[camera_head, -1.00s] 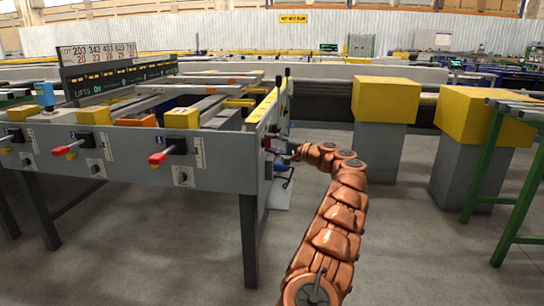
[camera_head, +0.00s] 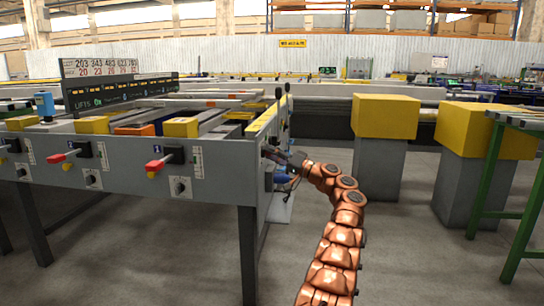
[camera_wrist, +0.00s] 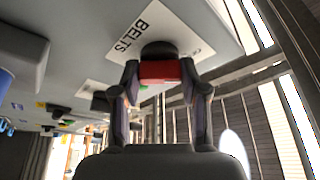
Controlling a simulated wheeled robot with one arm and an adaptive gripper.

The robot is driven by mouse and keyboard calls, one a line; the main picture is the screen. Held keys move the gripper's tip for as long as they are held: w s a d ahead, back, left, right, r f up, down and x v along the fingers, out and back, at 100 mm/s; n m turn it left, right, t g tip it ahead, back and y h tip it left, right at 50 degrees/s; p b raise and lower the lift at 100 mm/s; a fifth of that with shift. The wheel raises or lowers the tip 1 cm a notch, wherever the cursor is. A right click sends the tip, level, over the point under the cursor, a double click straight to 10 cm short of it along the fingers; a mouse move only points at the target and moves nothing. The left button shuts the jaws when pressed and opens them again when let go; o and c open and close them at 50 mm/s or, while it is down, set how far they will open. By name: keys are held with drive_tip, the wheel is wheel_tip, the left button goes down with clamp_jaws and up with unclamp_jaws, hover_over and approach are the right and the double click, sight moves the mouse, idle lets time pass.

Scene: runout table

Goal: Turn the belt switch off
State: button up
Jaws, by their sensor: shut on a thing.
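The belt switch shows in the wrist view as a red knob (camera_wrist: 160,72) on a dark round base, beside a white label reading BELTS (camera_wrist: 132,38) on a grey panel. My gripper (camera_wrist: 163,84) has a finger on either side of the red knob and is shut on it. In the head view my gripper (camera_head: 284,157) is at the right end face of the grey runout table (camera_head: 222,180), and the switch there is too small and covered to make out. The way the switch is set cannot be read.
The table's front panel carries levers with red ends (camera_head: 155,165) and small dials. Open grey floor lies between the table and the pedestals.

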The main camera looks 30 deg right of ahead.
idle(0.4)
drive_tip(key=o, duration=1.1)
drive_tip(key=shift+o, duration=0.2)
drive_tip(key=v, duration=1.2)
